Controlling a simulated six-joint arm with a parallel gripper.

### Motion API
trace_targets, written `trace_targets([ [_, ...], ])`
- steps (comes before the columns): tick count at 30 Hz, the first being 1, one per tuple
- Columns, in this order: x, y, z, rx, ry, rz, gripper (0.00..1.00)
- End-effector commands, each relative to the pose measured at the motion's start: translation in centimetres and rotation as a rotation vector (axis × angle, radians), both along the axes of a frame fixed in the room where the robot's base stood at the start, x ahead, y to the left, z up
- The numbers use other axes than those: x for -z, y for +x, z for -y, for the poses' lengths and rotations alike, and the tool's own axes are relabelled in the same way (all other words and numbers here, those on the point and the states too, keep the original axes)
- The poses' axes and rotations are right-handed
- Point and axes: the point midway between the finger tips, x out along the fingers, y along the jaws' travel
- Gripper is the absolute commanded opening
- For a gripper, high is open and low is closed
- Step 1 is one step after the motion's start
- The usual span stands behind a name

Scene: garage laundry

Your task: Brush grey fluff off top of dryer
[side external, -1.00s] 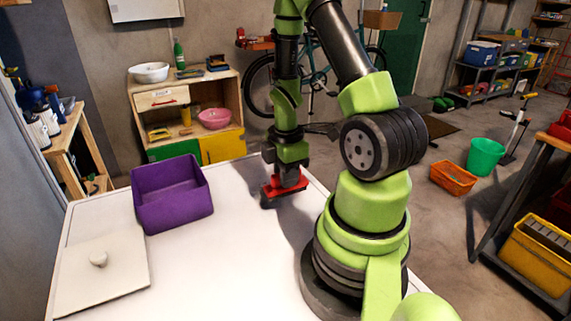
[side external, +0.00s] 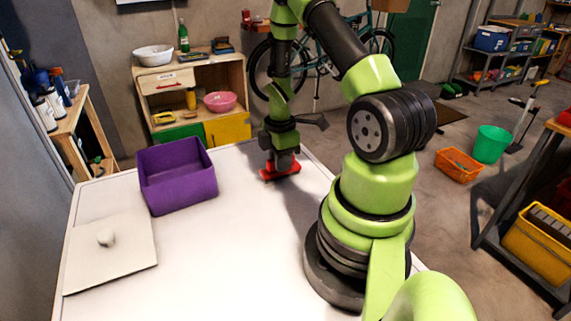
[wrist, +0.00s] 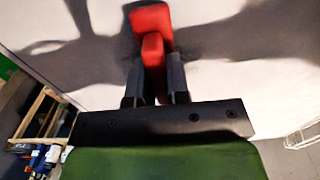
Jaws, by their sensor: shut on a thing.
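The dryer top (side external: 235,235) is a broad white surface under my arm. My gripper (side external: 279,164) is near its far edge, right of the purple bin, and is shut on a red brush (side external: 281,173). The brush is low, at or just above the white top; I cannot tell whether it touches. In the wrist view the red brush (wrist: 152,38) sticks out between the two dark fingers (wrist: 156,85). I cannot make out any grey fluff; shadows darken the surface around the brush.
A purple open bin (side external: 178,180) and a flat off-white lid (side external: 112,262) with a knob stand on the left of the top. The front middle is clear. A wooden cabinet (side external: 195,82) stands beyond the far edge. My base occupies the right side.

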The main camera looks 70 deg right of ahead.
Motion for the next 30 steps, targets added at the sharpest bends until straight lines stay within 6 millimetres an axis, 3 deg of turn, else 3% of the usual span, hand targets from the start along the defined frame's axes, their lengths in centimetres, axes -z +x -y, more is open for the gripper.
trace_targets([
  [20, 0.1, 4.3, 4.4, -0.001, -0.001, 0.001, 0.0],
  [24, 0.1, 5.2, 3.2, -0.005, 0.001, -0.001, 0.0],
  [30, 0.1, 3.7, 2.0, -0.002, 0.003, -0.003, 0.0],
])
